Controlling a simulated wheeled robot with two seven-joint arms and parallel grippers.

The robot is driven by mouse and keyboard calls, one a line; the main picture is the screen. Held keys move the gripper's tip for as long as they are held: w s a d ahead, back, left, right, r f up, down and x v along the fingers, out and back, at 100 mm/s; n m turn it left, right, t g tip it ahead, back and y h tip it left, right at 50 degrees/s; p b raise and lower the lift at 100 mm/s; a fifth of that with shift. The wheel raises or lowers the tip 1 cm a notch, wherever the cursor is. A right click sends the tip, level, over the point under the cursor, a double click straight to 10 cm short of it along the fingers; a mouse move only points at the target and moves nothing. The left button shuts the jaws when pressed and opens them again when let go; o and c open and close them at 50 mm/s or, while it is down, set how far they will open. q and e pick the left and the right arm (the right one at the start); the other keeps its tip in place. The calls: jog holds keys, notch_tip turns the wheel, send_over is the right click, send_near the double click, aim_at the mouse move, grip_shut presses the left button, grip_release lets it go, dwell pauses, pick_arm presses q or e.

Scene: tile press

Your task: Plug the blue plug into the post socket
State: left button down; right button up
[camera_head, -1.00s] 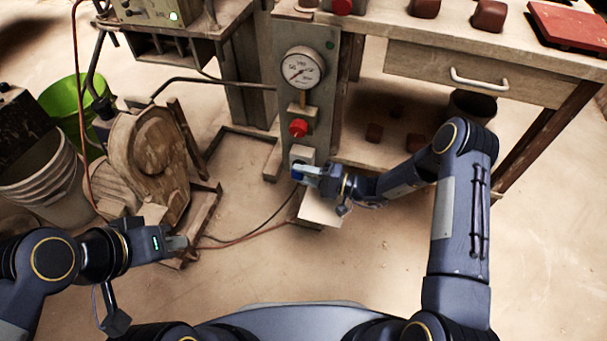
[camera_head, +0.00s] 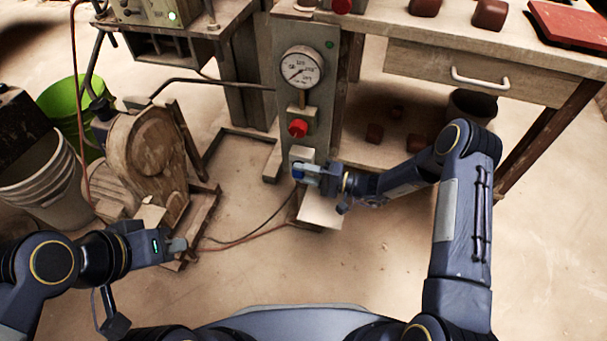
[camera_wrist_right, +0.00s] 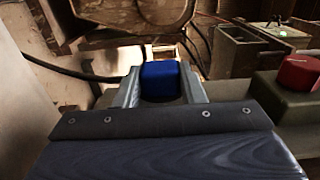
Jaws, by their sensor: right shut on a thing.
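The blue plug (camera_wrist_right: 160,80) is held between the two fingers of my right gripper (camera_wrist_right: 165,88) in the right wrist view. It also shows as a small blue block (camera_head: 298,173) in the head view, at the tips of my right gripper (camera_head: 305,172). The plug is right in front of the pale socket box (camera_head: 302,154) low on the grey post (camera_head: 306,90). The fingers hide the socket opening, and I cannot tell whether the plug touches it. My left gripper (camera_head: 178,245) is away from the post, at the lower left; its fingers look close together, but their gap is unclear.
A red button (camera_head: 298,128) and a gauge (camera_head: 302,66) are on the post above the socket box. A pale shelf (camera_head: 320,210) juts out below. A dark cable (camera_head: 262,226) trails on the floor. A wooden wheel machine (camera_head: 147,150) stands left. The front floor is clear.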

jog(key=o, duration=1.1)
jog(key=shift+c, duration=0.2)
